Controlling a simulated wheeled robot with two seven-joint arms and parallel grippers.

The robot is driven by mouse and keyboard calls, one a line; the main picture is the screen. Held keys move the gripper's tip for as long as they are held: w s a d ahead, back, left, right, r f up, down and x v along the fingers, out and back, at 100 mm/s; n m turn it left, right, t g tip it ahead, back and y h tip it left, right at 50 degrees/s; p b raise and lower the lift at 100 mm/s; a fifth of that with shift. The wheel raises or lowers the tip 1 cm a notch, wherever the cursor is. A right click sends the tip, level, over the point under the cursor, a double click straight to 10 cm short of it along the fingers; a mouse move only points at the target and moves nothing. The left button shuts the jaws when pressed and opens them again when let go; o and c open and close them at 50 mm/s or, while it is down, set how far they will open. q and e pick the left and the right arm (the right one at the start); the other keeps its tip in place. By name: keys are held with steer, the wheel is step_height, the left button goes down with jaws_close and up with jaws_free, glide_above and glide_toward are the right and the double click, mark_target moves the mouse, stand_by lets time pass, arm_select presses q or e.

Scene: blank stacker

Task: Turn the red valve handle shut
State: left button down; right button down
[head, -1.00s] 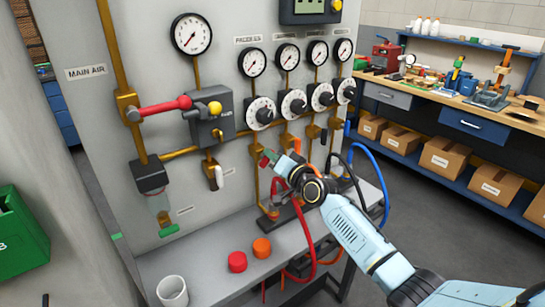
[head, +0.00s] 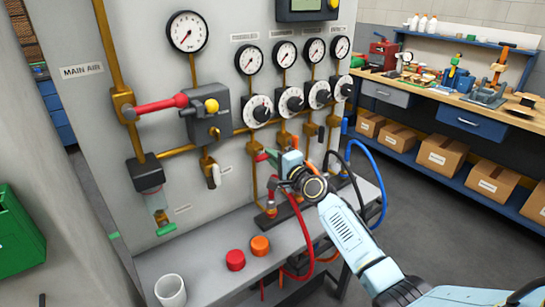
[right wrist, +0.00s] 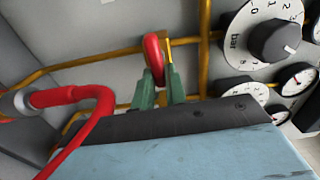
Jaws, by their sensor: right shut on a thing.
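A small red handle (right wrist: 154,56) sits on a brass valve in the right wrist view, on the thin brass pipe under the leftmost dial. My right gripper (right wrist: 158,86) has its green fingers on either side of the handle, shut on its near part. In the head view my right gripper (head: 270,158) is at this pipe, and a bit of the red handle (head: 261,157) shows beside the fingers. The rest of the handle is hidden by the fingers. My left gripper is not in view.
A larger red lever (head: 160,106) is on the main air pipe at left. Dial regulators (head: 257,111) and gauges line the panel. A red hose (head: 303,235) and a blue hose (head: 378,180) hang near my arm. Red and orange caps and a white cup (head: 170,291) stand on the shelf.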

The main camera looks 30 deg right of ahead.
steer(key=shift+a+f+m, duration=0.25)
steer(key=shift+f+m, duration=0.05)
stand_by(0.4)
steer(key=c, duration=1.4)
jaws_free()
steer(key=shift+c, duration=0.2)
steer(key=shift+r, duration=0.15)
steer(key=shift+d, duration=0.1)
steer(key=shift+s, duration=0.1)
steer(key=s+d+p, duration=0.1)
steer(key=s, duration=1.2)
steer(key=shift+d+p, duration=0.4)
